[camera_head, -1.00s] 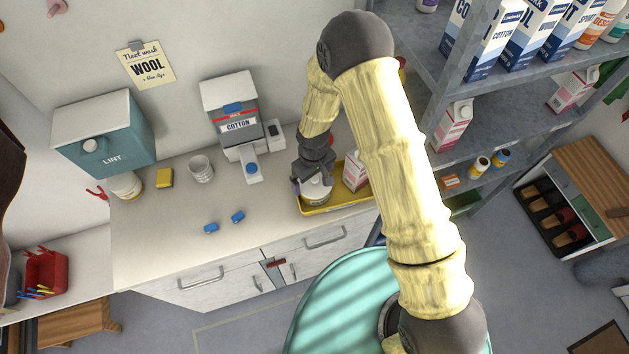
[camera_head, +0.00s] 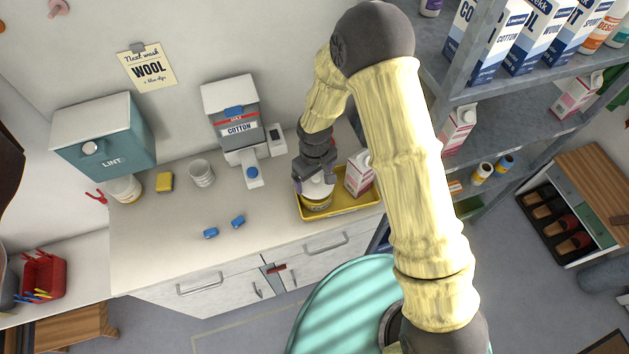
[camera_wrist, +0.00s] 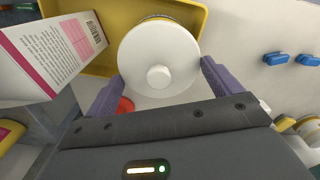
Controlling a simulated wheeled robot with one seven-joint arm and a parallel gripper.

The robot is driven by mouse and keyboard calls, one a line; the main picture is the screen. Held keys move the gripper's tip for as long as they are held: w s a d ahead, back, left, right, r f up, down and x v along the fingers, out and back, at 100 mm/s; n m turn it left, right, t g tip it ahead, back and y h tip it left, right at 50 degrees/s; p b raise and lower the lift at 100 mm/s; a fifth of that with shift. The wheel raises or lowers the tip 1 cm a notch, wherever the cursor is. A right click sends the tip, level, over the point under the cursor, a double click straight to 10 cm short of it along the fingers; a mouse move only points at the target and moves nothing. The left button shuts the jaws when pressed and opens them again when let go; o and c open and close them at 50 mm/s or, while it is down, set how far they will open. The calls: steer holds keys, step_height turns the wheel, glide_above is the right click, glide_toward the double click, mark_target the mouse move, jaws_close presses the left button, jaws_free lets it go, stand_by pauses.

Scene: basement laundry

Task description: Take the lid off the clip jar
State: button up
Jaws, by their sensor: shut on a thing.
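The clip jar (camera_head: 316,204) stands at the left end of a yellow tray (camera_head: 349,206) on the counter. A round white lid (camera_wrist: 158,62) with a small central knob fills the middle of the wrist view. My gripper (camera_head: 313,180) comes down from above, its purple fingers on either side of the lid. In the wrist view my gripper (camera_wrist: 163,72) is shut on the lid's sides. Part of the jar body shows under the lid in the head view. I cannot tell whether the lid is clear of the rim.
A pink-and-white carton (camera_head: 359,174) stands in the tray, right of the jar. Two blue clips (camera_head: 238,221) lie on the counter to the left. A cotton dispenser (camera_head: 236,120) and a ribbed cup (camera_head: 201,173) stand behind. Grey shelving (camera_head: 480,110) rises at the right.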

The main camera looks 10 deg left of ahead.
mark_target(315, 176)
step_height(315, 176, up, 7)
steer(key=shift+f+b, duration=0.1)
steer(key=shift+b, duration=0.8)
